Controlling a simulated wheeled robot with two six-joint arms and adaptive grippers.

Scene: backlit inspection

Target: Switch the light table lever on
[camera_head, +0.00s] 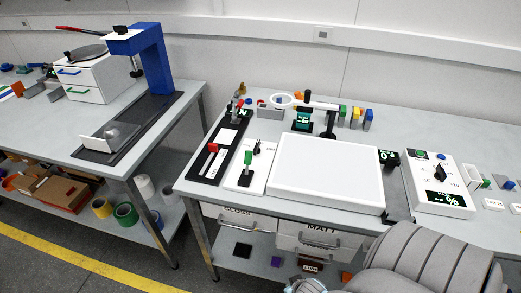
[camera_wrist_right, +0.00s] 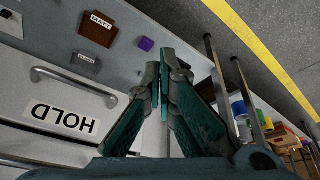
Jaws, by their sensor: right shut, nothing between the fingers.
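The light table (camera_head: 328,168) is a white slab on the middle bench in the head view. Left of it, a white panel (camera_head: 259,180) carries a green-knobbed lever (camera_head: 248,158) and a small black dial. A red-knobbed lever (camera_head: 213,148) stands on a black strip further left. No label shows which lever belongs to the light table. My right gripper (camera_wrist_right: 160,85) is shut and empty in the right wrist view, in front of the bench's drawer fronts and apart from both levers. My right arm (camera_head: 430,258) fills the lower right of the head view. My left gripper is out of view.
A dial box (camera_head: 436,185) with a percent display stands right of the slab. Drawers (camera_head: 320,240) with handles are below. A blue stand (camera_head: 152,60) is on the left bench.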

